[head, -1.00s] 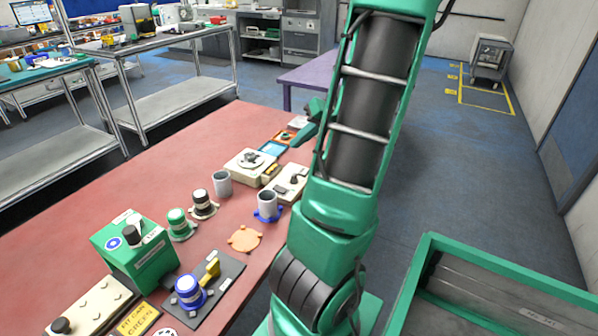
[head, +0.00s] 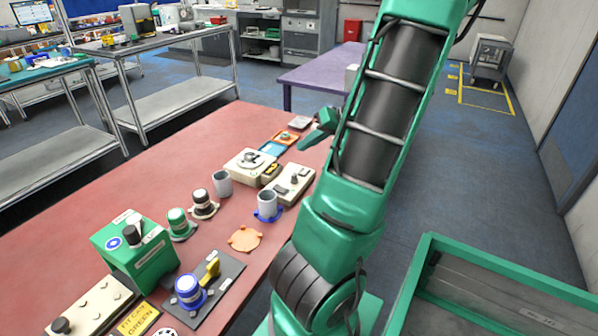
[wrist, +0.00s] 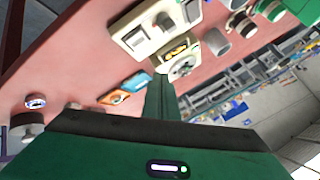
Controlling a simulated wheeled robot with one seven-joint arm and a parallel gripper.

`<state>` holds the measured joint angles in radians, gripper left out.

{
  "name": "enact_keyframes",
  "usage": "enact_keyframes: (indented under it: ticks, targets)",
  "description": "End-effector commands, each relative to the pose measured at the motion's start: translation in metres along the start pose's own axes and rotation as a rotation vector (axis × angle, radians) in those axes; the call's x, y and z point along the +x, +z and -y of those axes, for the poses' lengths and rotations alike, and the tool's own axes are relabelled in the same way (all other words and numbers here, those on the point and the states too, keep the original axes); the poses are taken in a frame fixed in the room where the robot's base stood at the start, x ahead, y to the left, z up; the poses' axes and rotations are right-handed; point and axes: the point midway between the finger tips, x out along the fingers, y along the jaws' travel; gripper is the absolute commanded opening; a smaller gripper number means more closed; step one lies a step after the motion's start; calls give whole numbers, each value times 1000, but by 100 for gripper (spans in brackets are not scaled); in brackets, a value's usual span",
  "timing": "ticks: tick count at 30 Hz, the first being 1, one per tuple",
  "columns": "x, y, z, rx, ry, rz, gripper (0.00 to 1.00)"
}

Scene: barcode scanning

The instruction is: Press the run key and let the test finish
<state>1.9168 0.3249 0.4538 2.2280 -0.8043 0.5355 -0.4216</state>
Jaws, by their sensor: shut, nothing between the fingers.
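My gripper (head: 318,132) is at the far right end of the red table in the head view, above the table and close to a blue pad and an orange pad. Its closed green fingers (wrist: 161,98) point up the picture in the wrist view, with nothing between them. A cream device with a round top (head: 250,163) and a cream box with a dark knob (head: 293,182) stand nearer along the table. The cream box also shows in the wrist view (wrist: 150,25), apart from the fingers. I cannot make out which control is the run key.
A green box with a dark knob (head: 138,250) stands at the near left. Grey cups (head: 223,183), a blue-capped part on a dark plate (head: 190,289) and an orange disc (head: 245,239) are on the table. A green-rimmed tray (head: 520,270) is at right.

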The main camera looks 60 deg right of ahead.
Motion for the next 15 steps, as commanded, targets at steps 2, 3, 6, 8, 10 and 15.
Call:
enact_keyframes:
  ticks: [2, 3, 6, 8, 10, 15]
  targets:
    - [8, 5, -5, 3, -3, -1, 0]
    - [11, 8, -8, 2, -3, 0, 0]
    - [20, 14, -14, 2, -3, 0, 0]
    - [25, 18, -17, 2, -2, 1, 0]
    - [30, 21, -20, 0, -2, 0, 0]
    - [37, 27, -26, -1, -1, 1, 0]
